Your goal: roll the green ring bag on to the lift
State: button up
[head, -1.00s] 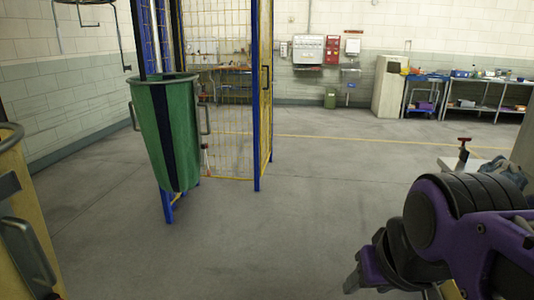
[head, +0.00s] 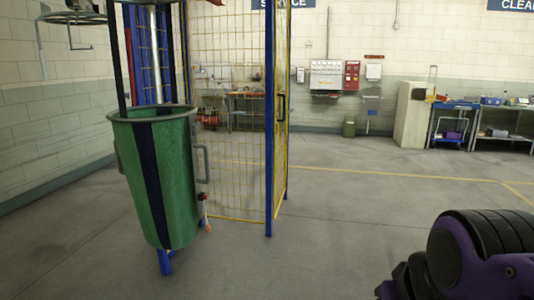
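The green ring bag (head: 183,175) hangs at the left in the head view, with a dark stripe down its side and a ring rim at the top. Dark straps run up from the rim, and a grey handle sits on its right side. The lift looks to be the blue-framed yellow mesh cage (head: 230,130) behind the bag, with a blue mast. The bag hides part of it. My gripper (head: 392,290) is only partly in view at the lower right edge, well apart from the bag. Its fingertips are mostly cut off by the frame.
A ring frame (head: 70,18) hangs at upper left. A pale cabinet (head: 414,113) and workbenches (head: 505,135) stand at the back right. The grey floor (head: 340,220) in the middle is clear.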

aim_at(155, 146)
jog(key=i, duration=1.15)
